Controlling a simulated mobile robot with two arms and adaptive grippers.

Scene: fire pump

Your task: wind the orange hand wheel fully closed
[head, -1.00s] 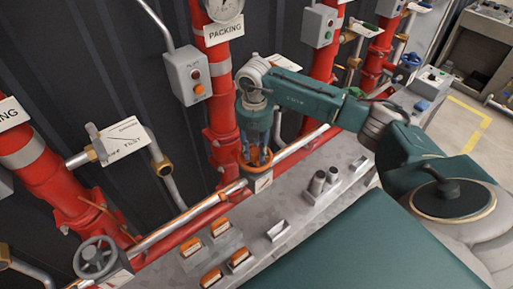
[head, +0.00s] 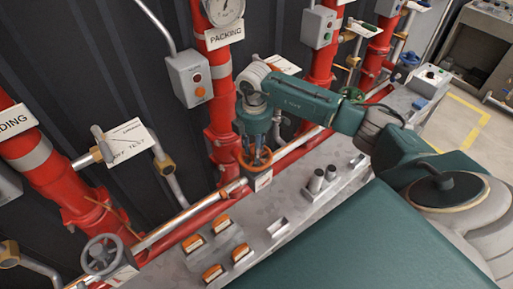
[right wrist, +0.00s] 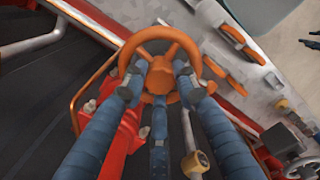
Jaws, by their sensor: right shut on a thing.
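The orange hand wheel (head: 264,163) sits low in front of the red upright pipe in the head view. It fills the upper middle of the right wrist view, where its rim and hub (right wrist: 160,84) show. My right gripper (head: 256,150) points down at the wheel from above. In the right wrist view its blue fingers (right wrist: 160,88) reach inside the rim around the hub and are shut on the wheel. Part of the wheel is hidden behind the fingers in the head view. My left gripper is in neither view.
A grey hand wheel (head: 101,254) is at lower left. A grey button box (head: 190,79) hangs left of my right wrist. A grey console (head: 292,205) with several orange switches lies in front. Red pipes stand close behind the wheel.

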